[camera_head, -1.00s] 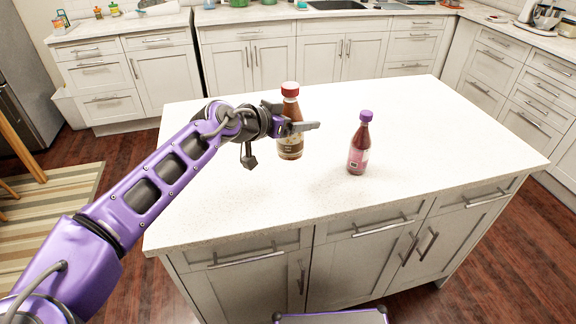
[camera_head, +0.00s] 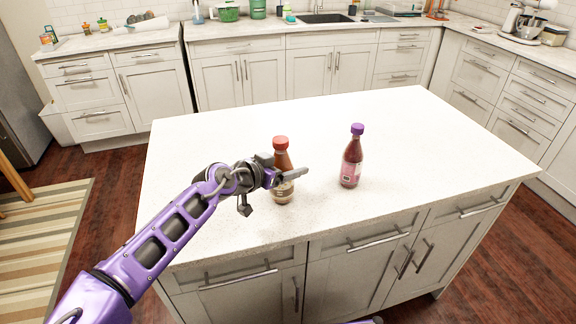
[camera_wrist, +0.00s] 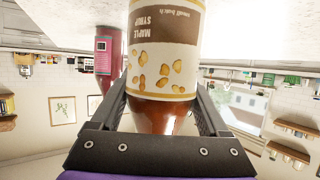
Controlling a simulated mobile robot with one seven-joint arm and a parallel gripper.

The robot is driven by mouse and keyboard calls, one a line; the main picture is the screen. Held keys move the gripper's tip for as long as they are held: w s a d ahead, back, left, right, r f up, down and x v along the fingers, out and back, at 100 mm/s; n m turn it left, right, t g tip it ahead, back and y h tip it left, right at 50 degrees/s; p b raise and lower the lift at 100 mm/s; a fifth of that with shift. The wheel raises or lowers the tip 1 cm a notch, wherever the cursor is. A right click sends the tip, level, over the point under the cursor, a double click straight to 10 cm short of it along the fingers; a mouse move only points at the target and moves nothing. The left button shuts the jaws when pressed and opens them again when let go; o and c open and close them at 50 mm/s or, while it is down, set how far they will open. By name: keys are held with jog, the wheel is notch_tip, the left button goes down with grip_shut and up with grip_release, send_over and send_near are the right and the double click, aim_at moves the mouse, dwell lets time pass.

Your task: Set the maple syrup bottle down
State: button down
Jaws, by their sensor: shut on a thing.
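The maple syrup bottle (camera_head: 282,158) has a red cap, a brown body and a cream and brown label. My gripper (camera_head: 286,177) is shut around its middle and holds it upright over the white island top (camera_head: 420,130). The bottle's base is close to the surface; I cannot tell for sure whether it touches. The wrist view looks upside down, with the "MAPLE SYRUP" label (camera_wrist: 165,45) between my fingers. Part of the bottle is hidden by my fingers in the head view.
A dark red bottle with a purple cap and pink label (camera_head: 351,160) stands on the island to the right, apart from my gripper; it also shows in the wrist view (camera_wrist: 108,55). The island top is clear behind and to the far right. Counters with a sink (camera_head: 326,18) line the back.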

grip_release()
jog(key=shift+r, duration=0.15)
jog(key=v, duration=1.2)
